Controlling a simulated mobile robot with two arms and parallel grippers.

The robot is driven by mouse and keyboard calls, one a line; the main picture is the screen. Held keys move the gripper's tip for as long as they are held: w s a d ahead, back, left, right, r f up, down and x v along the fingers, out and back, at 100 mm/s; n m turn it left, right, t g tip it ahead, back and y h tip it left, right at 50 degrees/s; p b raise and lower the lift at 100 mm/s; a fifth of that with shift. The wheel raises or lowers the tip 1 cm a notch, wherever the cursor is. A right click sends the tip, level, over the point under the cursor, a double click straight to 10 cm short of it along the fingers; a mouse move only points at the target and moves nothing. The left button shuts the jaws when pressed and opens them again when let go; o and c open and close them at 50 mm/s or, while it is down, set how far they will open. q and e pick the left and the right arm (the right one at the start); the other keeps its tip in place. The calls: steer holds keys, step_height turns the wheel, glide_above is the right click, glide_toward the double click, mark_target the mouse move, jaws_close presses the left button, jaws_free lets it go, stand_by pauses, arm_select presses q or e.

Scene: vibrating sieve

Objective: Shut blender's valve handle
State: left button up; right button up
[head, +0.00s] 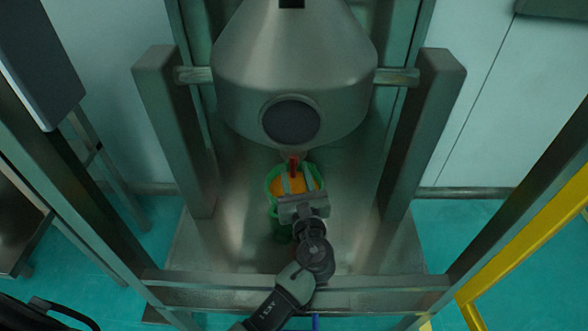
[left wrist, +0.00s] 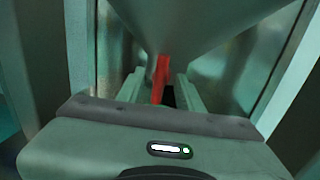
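The blender (head: 295,65) is a large steel cone hung between two posts, with a dark round port on its front. Its red valve handle (head: 293,165) hangs below the cone. The valve body is mostly hidden. My right gripper is not in view.
A green bucket (head: 273,206) with orange contents stands under the blender, partly hidden by my left gripper. Steel posts (head: 178,130) flank the blender, and a metal rail (head: 215,291) crosses in front. A yellow frame (head: 520,240) stands at the right.

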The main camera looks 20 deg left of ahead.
arm_select(q)
steer(key=shift+w+a, duration=0.35)
steer(key=shift+w, duration=0.3)
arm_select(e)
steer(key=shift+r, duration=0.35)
arm_select(q)
jaws_close()
